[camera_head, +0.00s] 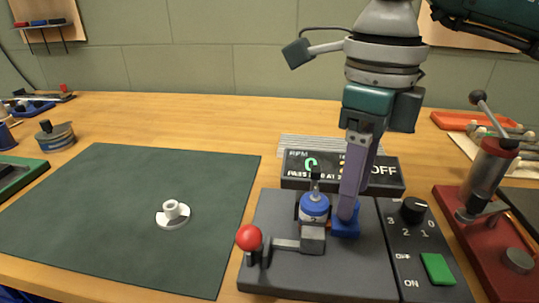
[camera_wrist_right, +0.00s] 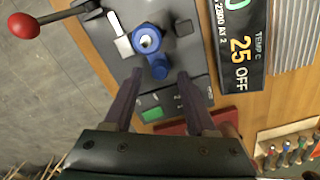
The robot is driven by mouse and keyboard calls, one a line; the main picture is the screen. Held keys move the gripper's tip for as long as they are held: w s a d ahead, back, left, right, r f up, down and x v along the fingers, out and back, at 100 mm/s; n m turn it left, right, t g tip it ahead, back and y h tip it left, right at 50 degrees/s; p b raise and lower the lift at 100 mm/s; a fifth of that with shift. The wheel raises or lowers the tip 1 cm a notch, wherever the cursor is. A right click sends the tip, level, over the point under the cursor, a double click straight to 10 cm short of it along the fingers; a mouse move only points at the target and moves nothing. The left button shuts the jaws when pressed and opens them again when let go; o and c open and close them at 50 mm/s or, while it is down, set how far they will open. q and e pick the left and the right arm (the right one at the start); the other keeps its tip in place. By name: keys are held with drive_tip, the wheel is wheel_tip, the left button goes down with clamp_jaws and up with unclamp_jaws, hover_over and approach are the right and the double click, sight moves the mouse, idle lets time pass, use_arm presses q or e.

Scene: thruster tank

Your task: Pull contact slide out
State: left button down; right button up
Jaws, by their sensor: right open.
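The part that looks like the contact slide is a grey bar with a red ball knob (camera_head: 249,238) at the front left of the dark test stand (camera_head: 330,282). Its bar reaches to a grey block beside a blue and white motor (camera_head: 314,207). In the right wrist view the red knob (camera_wrist_right: 23,25) is at the upper left. My right gripper (camera_head: 348,205) points down over the stand, right of the motor. Its fingers (camera_wrist_right: 158,75) are open, with a blue block (camera_wrist_right: 159,67) just ahead of the gap between them. I cannot tell whether they touch it. My left gripper is out of view.
The stand has a black dial (camera_head: 413,210), a green switch (camera_head: 437,268) and a display (camera_head: 295,170) behind. A white flanged part (camera_head: 172,214) lies on the green mat (camera_head: 90,220). A red lever press (camera_head: 490,180) stands at the right. Most of the mat is clear.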

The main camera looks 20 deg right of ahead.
drive_tip(key=shift+f, duration=1.05)
drive_tip(key=shift+c, duration=0.4)
clamp_jaws()
